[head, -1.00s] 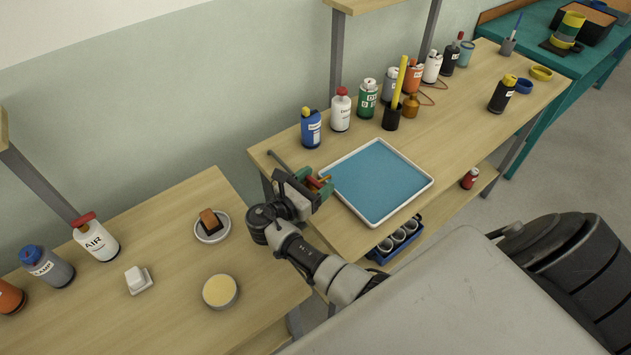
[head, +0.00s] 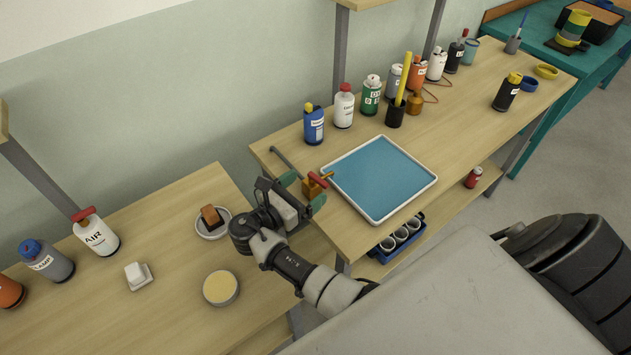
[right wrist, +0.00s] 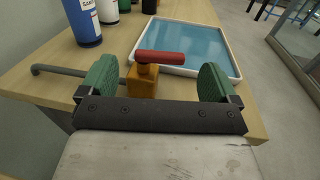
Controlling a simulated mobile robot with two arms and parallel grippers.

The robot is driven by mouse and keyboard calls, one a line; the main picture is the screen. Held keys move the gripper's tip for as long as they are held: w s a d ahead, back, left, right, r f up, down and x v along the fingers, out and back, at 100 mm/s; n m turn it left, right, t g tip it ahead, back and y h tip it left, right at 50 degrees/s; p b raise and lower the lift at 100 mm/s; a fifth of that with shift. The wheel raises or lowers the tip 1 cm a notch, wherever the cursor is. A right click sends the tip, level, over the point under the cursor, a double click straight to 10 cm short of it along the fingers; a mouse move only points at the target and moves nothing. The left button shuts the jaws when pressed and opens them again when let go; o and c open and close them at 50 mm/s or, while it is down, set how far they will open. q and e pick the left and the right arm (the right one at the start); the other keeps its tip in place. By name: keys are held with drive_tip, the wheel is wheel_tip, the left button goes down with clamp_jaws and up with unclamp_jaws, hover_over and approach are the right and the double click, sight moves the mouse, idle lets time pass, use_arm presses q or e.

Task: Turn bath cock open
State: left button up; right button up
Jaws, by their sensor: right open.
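The bath cock has an orange-brass body (head: 311,190) with a red lever (head: 318,180) on top. It sits at the near left corner of the shallow blue bath (head: 375,180), its short spout towards the bath's rim. A grey pipe (head: 285,160) runs into it. In the right wrist view the red lever (right wrist: 160,57) lies roughly in line with the pipe (right wrist: 70,72). My right gripper (head: 303,190) is open and empty, its green fingers apart. In the right wrist view the cock's body (right wrist: 142,82) stands just beyond and between the fingers (right wrist: 157,82). My left gripper is not in view.
A blue bottle (head: 313,125), a white bottle (head: 343,106) and several cans line the bench's back. A blue crate (head: 398,240) is on the lower shelf.

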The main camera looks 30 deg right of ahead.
drive_tip(key=b+v, duration=0.1)
drive_tip(key=v, duration=0.5)
idle(0.4)
